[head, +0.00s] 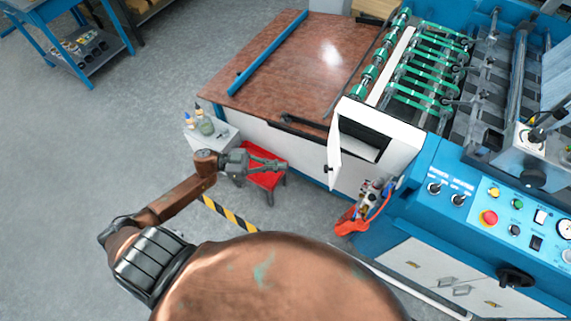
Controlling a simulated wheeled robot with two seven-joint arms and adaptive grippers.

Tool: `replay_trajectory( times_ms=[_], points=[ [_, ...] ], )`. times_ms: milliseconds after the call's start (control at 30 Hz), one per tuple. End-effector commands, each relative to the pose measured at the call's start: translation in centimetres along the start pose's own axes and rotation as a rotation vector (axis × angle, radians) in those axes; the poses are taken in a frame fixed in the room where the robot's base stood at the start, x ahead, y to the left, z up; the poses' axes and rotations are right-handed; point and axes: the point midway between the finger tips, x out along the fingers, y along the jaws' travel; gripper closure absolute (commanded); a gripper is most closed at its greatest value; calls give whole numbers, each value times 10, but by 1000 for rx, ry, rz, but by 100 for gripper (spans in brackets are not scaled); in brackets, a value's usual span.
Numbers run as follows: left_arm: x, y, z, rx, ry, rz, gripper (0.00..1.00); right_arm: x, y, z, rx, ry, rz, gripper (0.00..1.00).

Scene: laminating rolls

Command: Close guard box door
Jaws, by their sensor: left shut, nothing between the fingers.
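The guard box (405,128) is a white box on the side of the blue machine, with a dark opening in its front. Its white door (334,150) stands open, swung out on the left side of the opening, with a small dark knob near its lower outer edge. My left gripper (284,165) is shut and empty. In the picture it is left of the door, with a gap between them, in front of a red stool. My right gripper is not in view.
The red stool (262,180) and a small grey stand with bottles (207,136) are near my left gripper. A brown table (270,62) adjoins the machine. Red-and-silver fittings (366,205) sit below the box. A control panel (500,215) is at right.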

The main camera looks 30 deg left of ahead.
Motion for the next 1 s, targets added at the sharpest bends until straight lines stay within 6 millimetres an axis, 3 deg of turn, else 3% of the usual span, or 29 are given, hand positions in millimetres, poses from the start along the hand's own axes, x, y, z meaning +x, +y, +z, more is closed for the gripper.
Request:
replay_trajectory(
  times_ms=[300,500,700,1000],
  points=[
    [66,-1,-1,1,5,-1,100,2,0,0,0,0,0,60],
    [98,-1,0,2,3,-4,100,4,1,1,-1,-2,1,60],
    [114,-1,0,1,0,-4,100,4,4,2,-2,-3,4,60],
    [115,-2,0,1,0,-5,100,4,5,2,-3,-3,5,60]
  ],
)
